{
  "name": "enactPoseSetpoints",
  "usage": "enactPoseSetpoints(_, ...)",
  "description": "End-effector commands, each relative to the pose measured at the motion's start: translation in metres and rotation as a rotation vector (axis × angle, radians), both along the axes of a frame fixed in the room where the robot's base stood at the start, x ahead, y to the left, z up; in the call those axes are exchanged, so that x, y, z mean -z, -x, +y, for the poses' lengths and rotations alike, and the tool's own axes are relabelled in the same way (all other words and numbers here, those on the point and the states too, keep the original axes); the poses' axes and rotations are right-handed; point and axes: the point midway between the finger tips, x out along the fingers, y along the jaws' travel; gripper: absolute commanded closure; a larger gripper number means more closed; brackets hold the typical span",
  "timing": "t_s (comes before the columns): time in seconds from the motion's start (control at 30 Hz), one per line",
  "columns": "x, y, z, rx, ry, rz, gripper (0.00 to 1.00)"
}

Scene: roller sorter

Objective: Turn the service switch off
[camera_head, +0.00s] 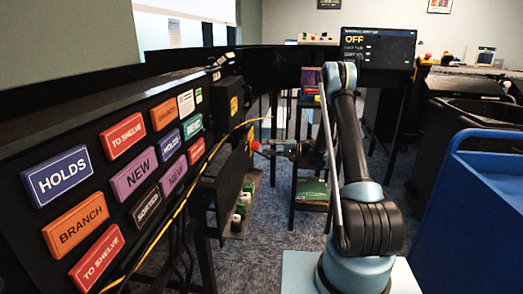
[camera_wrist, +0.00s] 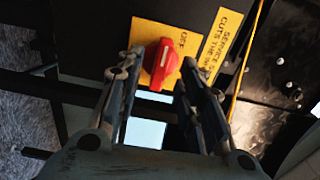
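The service switch is a red knob (camera_wrist: 160,68) on a yellow plate (camera_wrist: 148,31), fixed to a black box. The word OFF is printed on the plate to the right of the knob. The knob's ridge runs nearly up and down in the wrist view, with a pale mark on it. My gripper (camera_wrist: 161,62) is open, with one finger on each side of the knob and a visible gap to each. In the head view my gripper (camera_head: 264,147) reaches left to the small red knob (camera_head: 254,144). Exact contact there is too small to tell.
A yellow label (camera_wrist: 222,48) about the service switch is beside the plate. A screen (camera_head: 378,47) at the back reads OFF in large letters. The sorter panel (camera_head: 70,135) with coloured signs runs along the left. A blue cart (camera_head: 475,205) stands at right.

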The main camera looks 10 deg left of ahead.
Motion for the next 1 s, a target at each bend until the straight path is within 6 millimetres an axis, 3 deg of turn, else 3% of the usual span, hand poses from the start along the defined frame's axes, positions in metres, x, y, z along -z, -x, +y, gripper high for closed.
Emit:
enactPoseSetpoints(0.2,0.001,0.001,-0.044,0.003,0.001,0.000,0.65)
enactPoseSetpoints(0.4,0.001,0.002,-0.069,0.000,0.001,0.000,0.65)
enactPoseSetpoints(1.0,-0.004,0.005,-0.078,0.000,0.012,0.000,0.65)
